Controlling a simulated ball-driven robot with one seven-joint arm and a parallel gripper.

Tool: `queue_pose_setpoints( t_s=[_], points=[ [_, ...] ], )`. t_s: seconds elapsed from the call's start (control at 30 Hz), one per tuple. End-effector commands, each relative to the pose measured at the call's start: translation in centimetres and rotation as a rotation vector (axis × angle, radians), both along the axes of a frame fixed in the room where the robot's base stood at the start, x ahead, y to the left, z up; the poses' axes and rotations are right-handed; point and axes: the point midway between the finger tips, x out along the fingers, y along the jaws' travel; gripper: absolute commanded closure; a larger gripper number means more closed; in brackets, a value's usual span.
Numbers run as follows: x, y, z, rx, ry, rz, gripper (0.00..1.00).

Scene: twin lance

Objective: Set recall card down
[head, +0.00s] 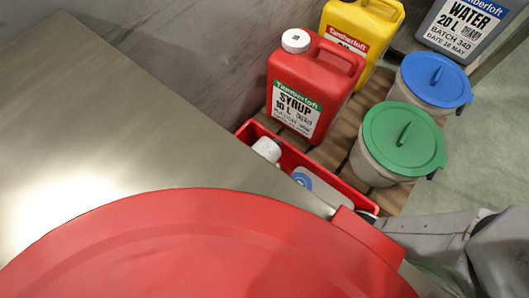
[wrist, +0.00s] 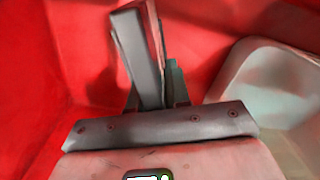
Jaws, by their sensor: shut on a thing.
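In the wrist view my gripper (wrist: 150,50) is shut, with its fingers close together. A thin, reddish-edged strip (wrist: 155,30) shows between the fingers, nearly edge-on; I take it as the recall card, but its face does not show. Red walls surround the fingers, and a pale rounded container (wrist: 270,95) is close on the right. In the head view the gripper is hidden behind a large red round lid-like thing (head: 200,245) in the foreground; only part of my grey arm shows at the lower right.
A red crate (head: 243,132) holds white containers, one with a blue cap (head: 302,181). A red syrup jug (head: 300,100), yellow jug (head: 365,30), grey water jug (head: 465,30) and pails with green (head: 400,140) and blue (head: 435,80) lids crowd behind. The metal top (head: 110,110) is bare.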

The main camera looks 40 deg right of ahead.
Motion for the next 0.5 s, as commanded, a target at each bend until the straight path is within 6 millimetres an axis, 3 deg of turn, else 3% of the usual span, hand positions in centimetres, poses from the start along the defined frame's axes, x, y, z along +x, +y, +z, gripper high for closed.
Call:
queue_pose_setpoints(
  t_s=[0.3, 0.33, 0.5],
  points=[
    [0.03, 0.01, -0.2, 0.0, 0.0, 0.0, 1.0],
    [0.0, 0.01, -0.22, 0.0, 0.0, 0.0, 0.82],
    [0.0, 0.01, -0.14, 0.0, 0.0, 0.0, 0.66]
  ],
)
